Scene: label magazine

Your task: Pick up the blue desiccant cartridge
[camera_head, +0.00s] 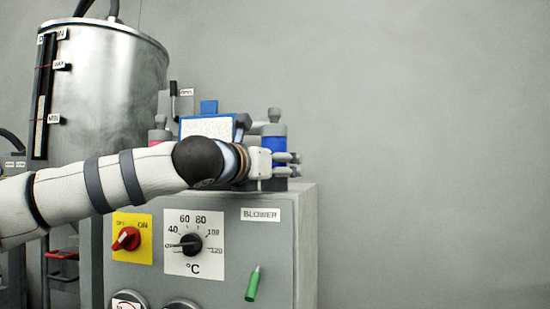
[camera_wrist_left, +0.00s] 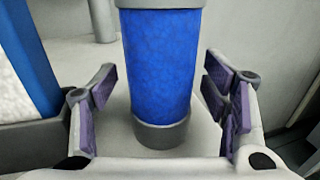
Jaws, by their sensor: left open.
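The blue desiccant cartridge (camera_head: 274,144) stands upright on top of the grey blower cabinet, with a grey cap above its blue body. In the left wrist view the cartridge (camera_wrist_left: 160,65) is upright, with a grey base ring at its lower end. My left gripper (camera_head: 293,157) is in front of it, at the right end of the arm. In the left wrist view the left gripper (camera_wrist_left: 165,105) is open, with purple pads on both sides of the cartridge and gaps visible to each side. The arm hides part of the cabinet top in the head view. My right gripper is not in view.
The grey blower cabinet (camera_head: 258,237) carries a red switch (camera_head: 126,238), a temperature dial (camera_head: 191,244) and a green pen-like item (camera_head: 253,284). A blue-framed white panel (camera_head: 206,127) stands left of the cartridge. A metal tank (camera_head: 115,95) is at left. Space to the right is clear.

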